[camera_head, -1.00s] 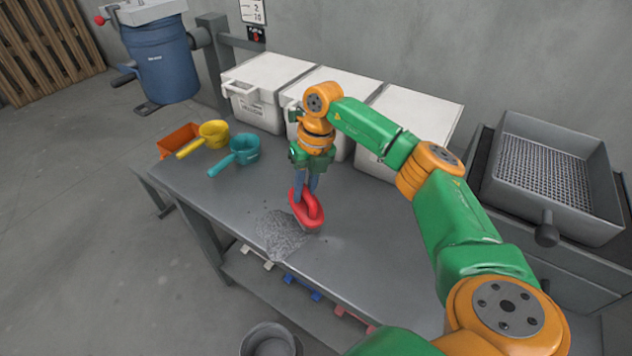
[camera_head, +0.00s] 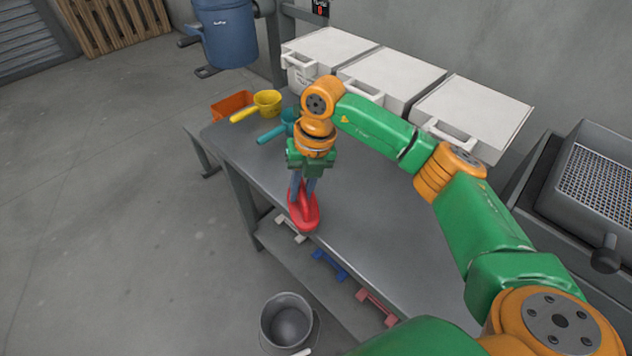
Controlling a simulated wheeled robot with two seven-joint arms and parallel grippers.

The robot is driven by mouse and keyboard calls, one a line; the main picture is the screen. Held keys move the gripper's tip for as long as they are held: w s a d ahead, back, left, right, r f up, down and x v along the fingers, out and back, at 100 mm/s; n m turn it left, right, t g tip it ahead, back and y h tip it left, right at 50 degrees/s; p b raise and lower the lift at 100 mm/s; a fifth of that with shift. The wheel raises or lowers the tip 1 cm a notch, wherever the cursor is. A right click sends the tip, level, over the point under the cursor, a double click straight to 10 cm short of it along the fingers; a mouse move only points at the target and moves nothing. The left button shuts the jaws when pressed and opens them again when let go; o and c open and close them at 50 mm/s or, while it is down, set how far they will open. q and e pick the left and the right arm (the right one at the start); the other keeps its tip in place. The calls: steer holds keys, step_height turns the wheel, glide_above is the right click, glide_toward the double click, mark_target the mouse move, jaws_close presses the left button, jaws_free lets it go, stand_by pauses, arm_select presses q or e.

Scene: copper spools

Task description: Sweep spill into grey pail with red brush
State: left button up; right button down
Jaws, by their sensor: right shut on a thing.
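My right gripper (camera_head: 303,190) is shut on the red brush (camera_head: 304,212) and points down. The brush is at the front edge of the grey table (camera_head: 365,225), near its left part. No grey spill shows on the visible tabletop; the brush and gripper hide a small patch. The grey pail (camera_head: 287,322) stands on the floor in front of the table, below and slightly left of the brush. Its mouth faces up, and I cannot tell whether grains lie inside. My left gripper is not in view.
A yellow scoop (camera_head: 267,103), a teal scoop (camera_head: 272,134) and an orange bin (camera_head: 232,106) are at the table's far left. White lidded boxes (camera_head: 392,72) line the back. A lower shelf holds blue (camera_head: 330,264) and pink (camera_head: 377,306) items. A sieve tray (camera_head: 595,190) stands right.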

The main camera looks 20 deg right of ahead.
steer(key=shift+a, duration=1.05)
step_height(320, 180, up, 4)
steer(key=p, duration=0.3)
steer(key=shift+d+f, duration=0.15)
steer(key=shift+f, duration=0.1)
steer(key=shift+r+p, duration=0.5)
steer(key=shift+r, duration=0.2)
